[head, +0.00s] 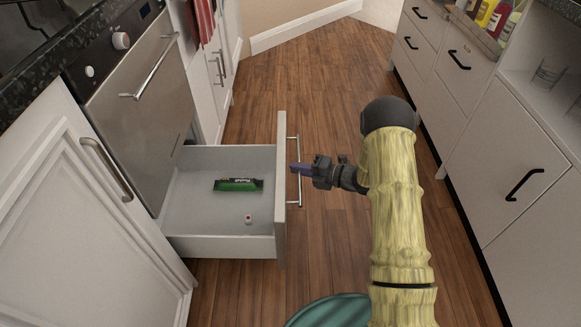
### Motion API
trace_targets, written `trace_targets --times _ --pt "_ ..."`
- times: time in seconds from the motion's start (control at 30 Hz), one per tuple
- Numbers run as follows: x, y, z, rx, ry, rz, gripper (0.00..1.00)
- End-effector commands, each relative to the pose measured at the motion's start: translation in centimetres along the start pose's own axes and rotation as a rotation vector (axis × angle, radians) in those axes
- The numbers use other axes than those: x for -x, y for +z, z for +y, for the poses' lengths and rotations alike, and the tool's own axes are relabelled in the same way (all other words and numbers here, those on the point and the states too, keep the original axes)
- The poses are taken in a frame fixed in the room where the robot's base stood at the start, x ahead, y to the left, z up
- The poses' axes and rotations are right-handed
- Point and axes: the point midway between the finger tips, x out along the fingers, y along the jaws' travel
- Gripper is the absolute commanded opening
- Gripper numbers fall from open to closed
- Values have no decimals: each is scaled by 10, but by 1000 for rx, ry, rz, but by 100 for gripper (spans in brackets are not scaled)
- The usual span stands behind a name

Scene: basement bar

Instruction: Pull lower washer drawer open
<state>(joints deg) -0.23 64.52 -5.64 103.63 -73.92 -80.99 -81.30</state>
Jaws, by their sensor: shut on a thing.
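The lower drawer (222,246) stands well out from under the oven-like appliance (142,100), with its inside visible. A metal bar handle (294,196) runs along the drawer's front panel (281,215). My gripper (298,168) is at the handle, on the outer side of the front panel, and is shut on the bar. My arm reaches in from the right. A dark green packet (238,185) and a small red and white item (248,219) lie on the drawer floor.
White cabinets with dark handles (525,185) line the right side. A white cabinet door (85,215) is at the lower left. Wooden floor (300,80) is clear beyond the drawer. Bottles (487,12) stand on the right counter.

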Motion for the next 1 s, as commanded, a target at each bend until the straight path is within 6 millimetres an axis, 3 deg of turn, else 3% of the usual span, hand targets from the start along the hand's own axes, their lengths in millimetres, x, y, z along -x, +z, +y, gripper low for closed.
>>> trace_targets --times 0.37,0.4,0.5,0.8,1.0 --pt "2 -2 -3 -5 -4 7 0" --pt "2 -2 -3 -5 -4 7 18" --pt "2 -2 -3 -4 -3 5 32" --pt "4 0 -1 -2 -2 1 32" --pt "23 1 1 -2 -4 0 32"
